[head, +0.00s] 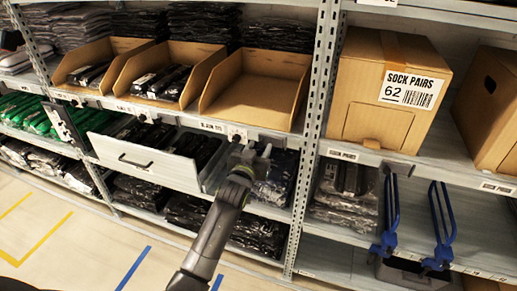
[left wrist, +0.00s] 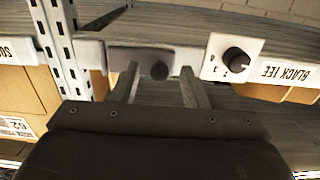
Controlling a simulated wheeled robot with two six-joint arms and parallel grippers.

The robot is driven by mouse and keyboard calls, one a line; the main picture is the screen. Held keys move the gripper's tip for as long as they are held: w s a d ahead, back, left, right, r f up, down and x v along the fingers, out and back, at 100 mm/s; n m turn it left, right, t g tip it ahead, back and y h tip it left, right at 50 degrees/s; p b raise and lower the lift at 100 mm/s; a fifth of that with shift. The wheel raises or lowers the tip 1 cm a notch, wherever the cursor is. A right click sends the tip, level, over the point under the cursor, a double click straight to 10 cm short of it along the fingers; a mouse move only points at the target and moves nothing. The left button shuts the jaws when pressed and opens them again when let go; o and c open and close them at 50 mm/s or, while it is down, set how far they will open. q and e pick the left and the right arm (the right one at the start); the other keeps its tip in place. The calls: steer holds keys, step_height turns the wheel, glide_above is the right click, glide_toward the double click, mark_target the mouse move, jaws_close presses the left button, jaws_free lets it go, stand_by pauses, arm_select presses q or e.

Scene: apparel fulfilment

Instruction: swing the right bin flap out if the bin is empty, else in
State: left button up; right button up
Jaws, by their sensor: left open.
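The right cardboard bin (head: 255,98) on the shelf is open-fronted and empty; its bare floor shows. The grey plate may be the flap. My left gripper (head: 255,153) is open at the shelf edge below the right bin. In the wrist view its fingers (left wrist: 160,82) stand either side of the knob; contact cannot be told.
The left bin (head: 75,62) and middle bin (head: 140,75) hold dark packs. A white drawer (head: 140,163) stands pulled out left of my gripper. A shelf post (head: 313,120) rises to the right, then a SOCK PAIRS box (head: 375,115) and blue hooks (head: 391,215).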

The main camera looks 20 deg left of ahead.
arm_select(q)
steer(key=shift+c, duration=0.3)
jaws_close()
